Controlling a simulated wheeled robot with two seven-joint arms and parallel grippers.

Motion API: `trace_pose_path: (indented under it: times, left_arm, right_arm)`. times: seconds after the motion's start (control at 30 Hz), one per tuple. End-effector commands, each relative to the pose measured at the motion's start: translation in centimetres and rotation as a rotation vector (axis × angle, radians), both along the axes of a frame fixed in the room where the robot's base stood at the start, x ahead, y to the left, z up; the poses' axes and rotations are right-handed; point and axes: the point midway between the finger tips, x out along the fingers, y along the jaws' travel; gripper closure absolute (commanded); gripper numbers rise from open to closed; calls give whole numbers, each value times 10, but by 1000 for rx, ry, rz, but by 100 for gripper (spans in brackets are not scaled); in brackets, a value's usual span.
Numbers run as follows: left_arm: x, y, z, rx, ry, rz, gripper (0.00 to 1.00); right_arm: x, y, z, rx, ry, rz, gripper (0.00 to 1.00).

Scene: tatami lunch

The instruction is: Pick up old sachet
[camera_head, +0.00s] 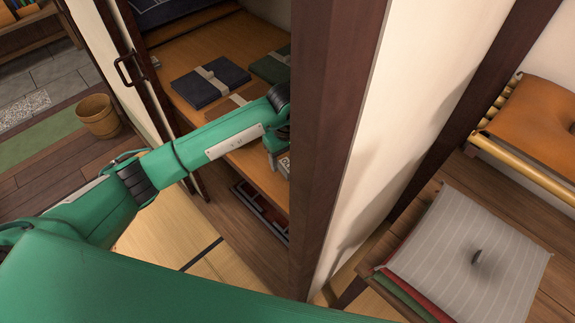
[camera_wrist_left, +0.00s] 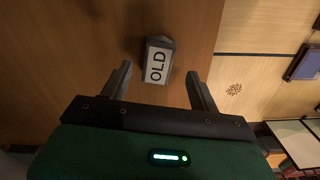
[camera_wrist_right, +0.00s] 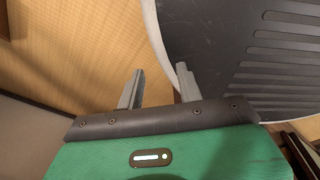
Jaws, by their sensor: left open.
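The old sachet (camera_wrist_left: 159,62), a small grey packet with a white label reading OLD, lies on a brown wooden surface in the left wrist view. My left gripper (camera_wrist_left: 159,72) is open, with the sachet just ahead of and between its fingertips. I cannot tell how far the fingers are above the surface. In the head view my left arm reaches into the wooden cupboard, and its gripper end is partly hidden behind the dark post. My right gripper (camera_wrist_right: 160,80) shows in the right wrist view with its fingers apart and nothing between them.
The dark post (camera_head: 335,140) stands close beside my left arm. A dark blue box (camera_head: 209,86) and a green box (camera_head: 270,67) sit on the shelf. A cupboard door with a handle (camera_head: 128,69) stands at left. A grey cushion (camera_head: 470,250) lies at right.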

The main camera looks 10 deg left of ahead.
Motion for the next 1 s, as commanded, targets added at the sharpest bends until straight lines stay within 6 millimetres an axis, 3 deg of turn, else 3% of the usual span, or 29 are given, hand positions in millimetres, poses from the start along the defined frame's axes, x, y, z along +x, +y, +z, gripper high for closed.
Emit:
trace_pose_path:
  times: [0.13,0.3,0.5,0.77,1.0]
  left_arm:
    - [1,-3,-20,-1,4,2,38]
    - [1,-2,-33,-1,1,1,38]
    - [2,-2,-34,0,0,0,38]
    - [2,-2,-33,0,0,0,85]
    - [2,-2,-33,-1,-1,0,86]
  right_arm:
    - [-27,-8,4,-9,31,3,64]
    - [-24,-4,5,-4,24,3,64]
    - [-24,-2,4,-1,24,2,64]
    - [-26,-1,4,-1,27,2,64]
    - [-27,-1,4,-1,29,1,64]
